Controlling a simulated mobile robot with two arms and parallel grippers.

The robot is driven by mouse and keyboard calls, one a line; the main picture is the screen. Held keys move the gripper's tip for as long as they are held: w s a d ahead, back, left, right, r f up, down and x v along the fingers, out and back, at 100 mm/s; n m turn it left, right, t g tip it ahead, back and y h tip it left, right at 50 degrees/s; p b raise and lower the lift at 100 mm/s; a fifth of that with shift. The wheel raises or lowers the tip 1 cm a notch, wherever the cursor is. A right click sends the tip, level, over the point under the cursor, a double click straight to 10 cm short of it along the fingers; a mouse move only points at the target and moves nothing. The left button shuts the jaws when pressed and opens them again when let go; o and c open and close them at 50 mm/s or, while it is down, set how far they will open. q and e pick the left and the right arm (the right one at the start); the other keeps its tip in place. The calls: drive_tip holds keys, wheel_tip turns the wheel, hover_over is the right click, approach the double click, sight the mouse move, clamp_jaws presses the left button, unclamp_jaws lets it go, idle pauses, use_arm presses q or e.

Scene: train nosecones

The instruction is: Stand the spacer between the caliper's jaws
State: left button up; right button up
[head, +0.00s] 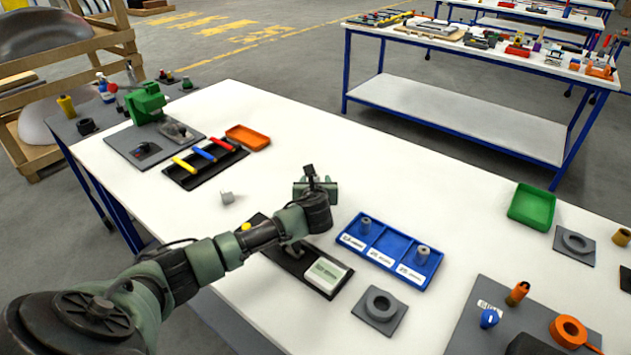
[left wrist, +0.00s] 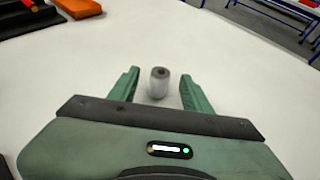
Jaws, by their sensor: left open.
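In the left wrist view a grey cylindrical spacer (left wrist: 158,83) with a dark hole in its top stands upright on the white table. It lies between the tips of my open left gripper (left wrist: 160,88), with gaps at both sides. In the head view the left gripper (head: 316,186) is low over the middle of the table and hides this spacer. What looks like the caliper, a dark base with a pale display block (head: 327,274), lies nearer than the gripper. My forearm covers part of it, and its jaws cannot be made out. My right gripper is out of view.
A blue tray (head: 391,249) with grey cylinders stands right of the caliper. A ring on a grey plate (head: 380,307) is in front. Table behind the gripper is clear.

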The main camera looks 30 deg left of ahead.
use_arm(q)
drive_tip(key=shift+w+a+f, duration=0.25)
drive_tip(key=shift+w, duration=0.1)
drive_tip(key=shift+r, duration=0.1)
clamp_jaws()
